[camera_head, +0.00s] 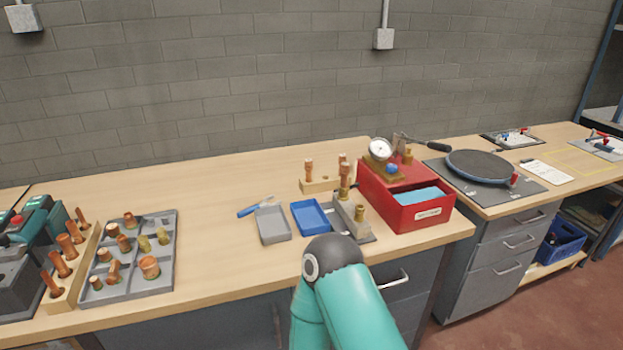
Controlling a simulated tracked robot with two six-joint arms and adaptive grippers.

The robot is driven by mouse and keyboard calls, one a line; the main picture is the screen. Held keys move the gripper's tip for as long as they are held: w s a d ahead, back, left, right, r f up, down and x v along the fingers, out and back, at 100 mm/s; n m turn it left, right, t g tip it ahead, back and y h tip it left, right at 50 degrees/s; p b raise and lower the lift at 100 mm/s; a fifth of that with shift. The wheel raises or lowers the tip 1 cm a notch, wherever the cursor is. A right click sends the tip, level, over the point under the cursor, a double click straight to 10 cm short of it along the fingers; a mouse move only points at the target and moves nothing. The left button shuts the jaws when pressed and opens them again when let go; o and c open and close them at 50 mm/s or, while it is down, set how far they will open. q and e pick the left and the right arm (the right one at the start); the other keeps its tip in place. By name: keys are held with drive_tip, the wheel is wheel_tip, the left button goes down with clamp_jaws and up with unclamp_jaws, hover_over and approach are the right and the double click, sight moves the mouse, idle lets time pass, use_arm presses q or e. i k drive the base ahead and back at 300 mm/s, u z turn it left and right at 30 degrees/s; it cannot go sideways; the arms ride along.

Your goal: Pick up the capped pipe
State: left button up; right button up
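I cannot tell for certain which piece is the capped pipe. Copper pipes with wider tops (309,171) stand upright in a small wooden block (318,186) at the middle back of the bench. A brass-coloured upright piece (345,185) stands at the grey metal fixture (352,218) in front of it. More copper pipes (66,245) stand in a wooden rack (74,281) at the left. Neither gripper shows; only a teal arm link of mine rises at the bottom centre, in front of the bench edge.
A grey sorting tray (160,284) holds several copper and brass fittings. A grey tray (272,224) and a blue tray (311,217) lie mid-bench. A red box (405,208) with a gauge (380,148) stands right of the fixture. The bench between sorting tray and grey tray is clear.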

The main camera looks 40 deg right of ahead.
sight(344, 171)
drive_tip(key=u, duration=1)
drive_tip(key=k, duration=1.55)
drive_tip(key=z, duration=1.35)
drive_tip(key=i, duration=1.15)
